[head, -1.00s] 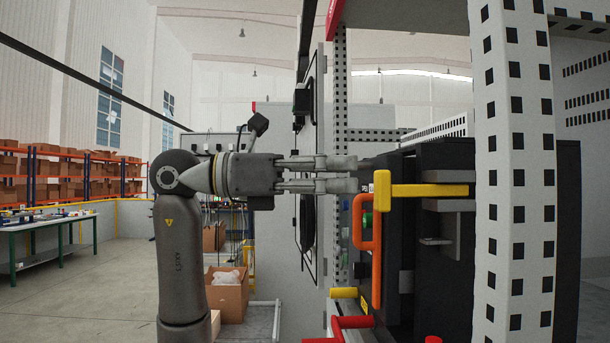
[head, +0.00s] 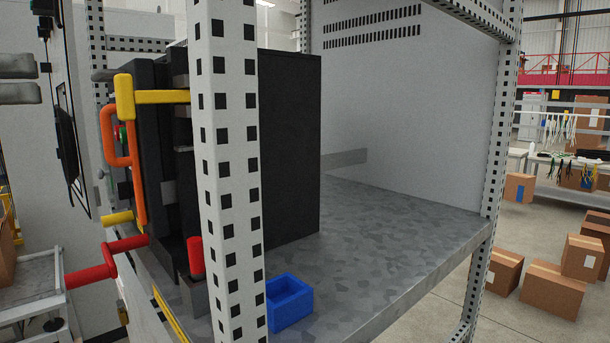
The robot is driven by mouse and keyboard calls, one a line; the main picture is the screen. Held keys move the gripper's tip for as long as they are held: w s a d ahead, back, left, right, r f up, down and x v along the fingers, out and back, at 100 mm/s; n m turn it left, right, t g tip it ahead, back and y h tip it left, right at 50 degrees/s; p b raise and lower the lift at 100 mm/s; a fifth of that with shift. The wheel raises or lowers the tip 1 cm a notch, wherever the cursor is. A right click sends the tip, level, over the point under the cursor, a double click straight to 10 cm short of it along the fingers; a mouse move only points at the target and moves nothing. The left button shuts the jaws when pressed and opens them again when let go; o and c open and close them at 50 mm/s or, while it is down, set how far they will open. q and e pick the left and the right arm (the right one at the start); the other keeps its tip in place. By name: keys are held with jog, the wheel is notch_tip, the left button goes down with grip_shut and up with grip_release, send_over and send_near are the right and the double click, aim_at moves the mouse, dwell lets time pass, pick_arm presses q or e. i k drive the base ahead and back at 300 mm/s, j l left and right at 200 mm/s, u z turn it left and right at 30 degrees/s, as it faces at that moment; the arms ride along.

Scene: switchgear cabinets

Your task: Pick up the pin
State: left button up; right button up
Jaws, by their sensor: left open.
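My left gripper (head: 34,81) shows only by its two grey fingers at the left edge. They are apart with nothing between them, left of the cabinet's handles. A small red upright cylinder (head: 195,257) stands low at the front of the black switchgear unit (head: 290,150), partly behind the perforated post. I cannot tell whether it is the pin. No other thing in view is clearly a pin. A small blue open box (head: 289,302) sits on the metal shelf, right of the post. My right gripper is not in view.
The perforated white post (head: 225,150) stands in front of the unit. Yellow (head: 160,97), orange (head: 107,140) and red (head: 90,276) handles stick out at its left. The metal shelf (head: 400,225) is bare on the right. Cardboard boxes (head: 552,287) lie on the floor beyond.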

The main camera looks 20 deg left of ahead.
aim_at(194, 244)
jog(key=k+j, duration=0.7)
jog(key=k, duration=0.2)
